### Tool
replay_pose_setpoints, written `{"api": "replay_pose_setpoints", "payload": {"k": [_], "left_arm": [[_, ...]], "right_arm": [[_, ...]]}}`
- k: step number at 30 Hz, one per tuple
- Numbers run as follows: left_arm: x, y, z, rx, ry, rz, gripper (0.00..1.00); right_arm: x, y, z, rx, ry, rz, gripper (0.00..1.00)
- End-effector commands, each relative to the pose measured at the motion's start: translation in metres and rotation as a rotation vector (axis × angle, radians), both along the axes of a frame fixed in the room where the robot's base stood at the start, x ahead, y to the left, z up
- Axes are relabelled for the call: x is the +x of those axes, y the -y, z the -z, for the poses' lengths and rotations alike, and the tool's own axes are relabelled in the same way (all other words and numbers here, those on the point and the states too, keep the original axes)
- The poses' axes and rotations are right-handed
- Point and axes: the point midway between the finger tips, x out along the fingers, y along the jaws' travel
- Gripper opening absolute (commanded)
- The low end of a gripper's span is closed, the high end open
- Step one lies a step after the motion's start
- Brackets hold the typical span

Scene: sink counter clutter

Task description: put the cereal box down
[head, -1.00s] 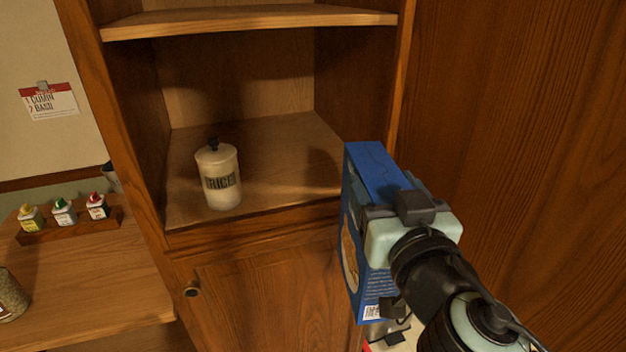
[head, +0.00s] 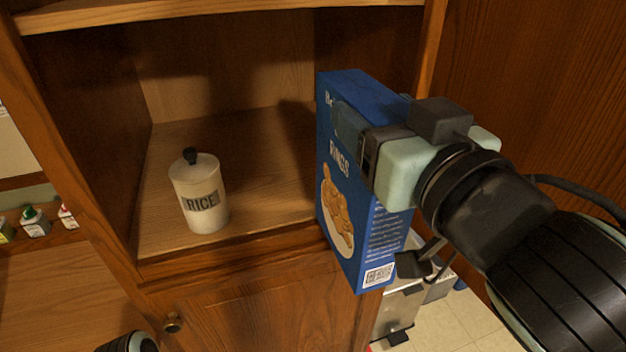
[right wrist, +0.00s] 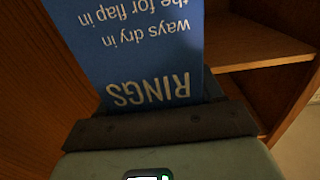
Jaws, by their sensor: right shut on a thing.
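The blue cereal box (head: 345,185) stands roughly upright in the air at the front right of the open cupboard shelf (head: 255,215). Its front has the word RINGS and a picture of food. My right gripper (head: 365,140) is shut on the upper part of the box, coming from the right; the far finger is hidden. In the right wrist view the box (right wrist: 135,60) fills the upper middle, with its lettering upside down. I cannot tell whether the box's lower edge touches the shelf front. My left gripper does not show.
A white RICE canister (head: 200,195) with a black knob stands on the shelf's left side. An upper shelf (head: 200,12) is above. A wooden side panel (head: 540,80) is at right. Small bottles (head: 35,222) sit at far left. The shelf right of the canister is clear.

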Motion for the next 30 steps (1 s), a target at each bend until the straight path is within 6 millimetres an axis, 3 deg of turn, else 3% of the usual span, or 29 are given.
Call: {"api": "replay_pose_setpoints", "payload": {"k": [8,24,30], "left_arm": [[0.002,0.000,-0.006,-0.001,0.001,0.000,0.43],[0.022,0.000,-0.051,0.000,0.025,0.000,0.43],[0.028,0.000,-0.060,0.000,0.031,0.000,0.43]], "right_arm": [[0.020,-0.007,-0.002,-0.001,0.001,-0.002,0.00],[0.135,-0.044,-0.005,0.000,0.002,0.000,0.00],[0.157,-0.051,-0.003,0.001,0.004,0.000,0.00]]}}
